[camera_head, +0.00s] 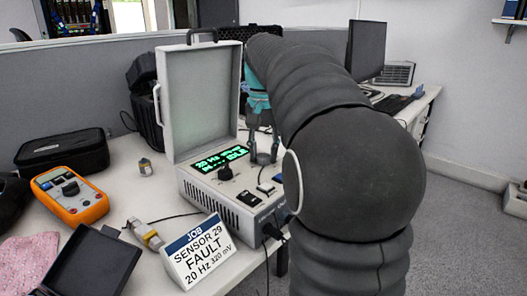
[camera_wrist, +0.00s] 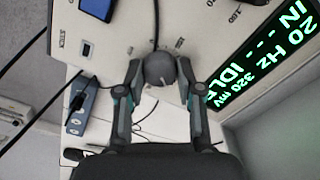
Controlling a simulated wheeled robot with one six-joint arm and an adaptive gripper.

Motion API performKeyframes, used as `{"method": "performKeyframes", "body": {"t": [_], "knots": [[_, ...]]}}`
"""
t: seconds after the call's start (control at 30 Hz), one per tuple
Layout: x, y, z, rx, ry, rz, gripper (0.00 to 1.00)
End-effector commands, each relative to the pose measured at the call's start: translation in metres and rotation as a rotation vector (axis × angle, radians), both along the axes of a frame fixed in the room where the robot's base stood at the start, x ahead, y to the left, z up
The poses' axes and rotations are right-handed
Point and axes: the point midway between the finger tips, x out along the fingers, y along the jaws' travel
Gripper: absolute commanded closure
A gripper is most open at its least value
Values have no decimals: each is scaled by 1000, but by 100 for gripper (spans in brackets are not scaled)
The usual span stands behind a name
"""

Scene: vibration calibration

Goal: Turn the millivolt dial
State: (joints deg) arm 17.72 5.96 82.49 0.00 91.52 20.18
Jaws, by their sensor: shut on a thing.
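The calibrator box (camera_head: 213,197) stands on the table with its lid raised. Its green display (camera_wrist: 268,62) reads 20 Hz, 320 mV, IN with dashes, and IDLE in the wrist view. A round grey dial (camera_wrist: 160,68) sits between the fingertips of my gripper (camera_wrist: 160,80), which is shut on it. Its label is not readable, but it appears to be the millivolt dial. In the head view my gripper (camera_head: 263,154) points down onto the panel, right of the display. A second, black knob (camera_head: 226,174) is free. My arm hides the panel's right side.
The raised lid (camera_head: 201,100) stands close behind my gripper. Cables run near the box.

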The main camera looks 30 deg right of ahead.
Motion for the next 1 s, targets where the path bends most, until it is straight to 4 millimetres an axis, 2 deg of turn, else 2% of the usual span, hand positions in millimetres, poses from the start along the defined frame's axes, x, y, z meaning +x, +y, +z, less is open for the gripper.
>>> {"method": "performKeyframes", "body": {"t": [0.6, 0.63, 0.7, 0.73, 1.0], "knots": [[0, 0, -1, 2, 4, -41, 99], [0, 0, -1, 2, 4, -40, 59], [0, 0, -1, 1, 3, -40, 41], [0, 0, -1, 1, 3, -40, 38], [0, 0, 0, 1, 1, -40, 38]]}}
